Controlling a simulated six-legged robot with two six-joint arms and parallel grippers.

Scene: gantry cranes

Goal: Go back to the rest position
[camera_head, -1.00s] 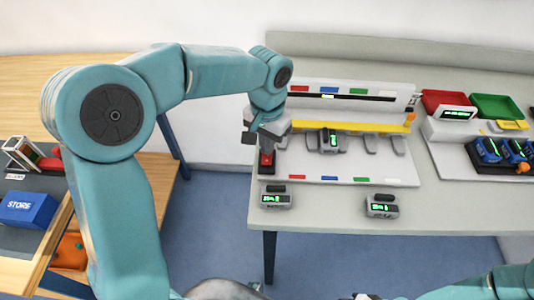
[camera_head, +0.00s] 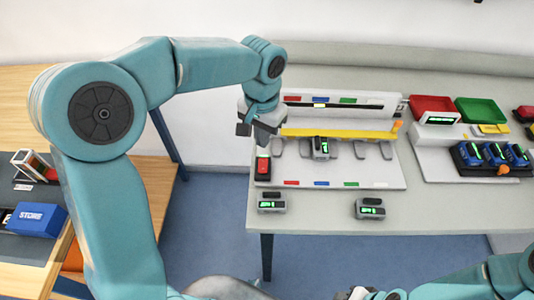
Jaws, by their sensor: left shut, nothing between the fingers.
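My left gripper (camera_head: 262,137) is shut and empty. It hangs from the teal left arm, over the left end of the white gantry station (camera_head: 392,178). It is just above and behind a red button block (camera_head: 263,168), apart from it as far as I can see. A grey device with a green display (camera_head: 321,147) hangs in the middle of the station below a yellow beam (camera_head: 340,133). My right arm shows only in part at the bottom right, and a small piece at the bottom edge may belong to its gripper.
Two small grey display units (camera_head: 271,201) and (camera_head: 370,209) sit at the table's front edge. A red tray (camera_head: 433,105), a green tray (camera_head: 478,110) and several blue devices (camera_head: 494,154) are at the right. A blue STORE box (camera_head: 37,219) is on the left shelf.

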